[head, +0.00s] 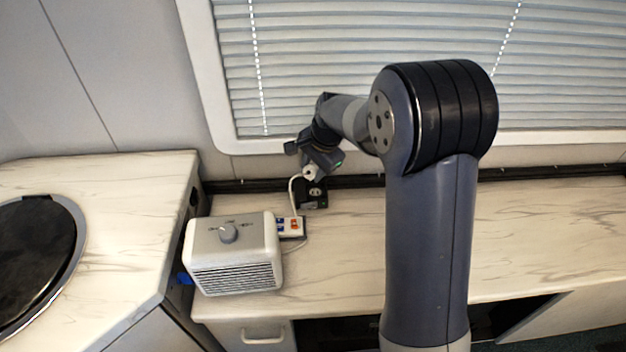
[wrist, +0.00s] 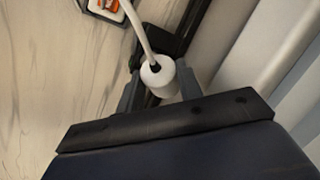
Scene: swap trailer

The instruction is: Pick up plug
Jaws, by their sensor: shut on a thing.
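The plug (wrist: 160,78) is a white, rounded body with a white cord leaving its end. My gripper (wrist: 158,92) is shut on it, with one dark finger on each side of the plug in the wrist view. In the head view my gripper (head: 312,170) is near the back of the counter, and the white plug (head: 310,173) shows at its tip. The cord curves down from it toward the counter. A black outlet box (head: 315,196) sits just below the plug. The plug's prongs are hidden, so I cannot tell whether they touch the outlet.
A grey heater-like box with a knob (head: 235,258) stands at the left of the counter (head: 540,230). A small power strip with orange and blue parts (head: 290,226) is beside it. A window with blinds (head: 400,60) is behind. The counter's right side is clear.

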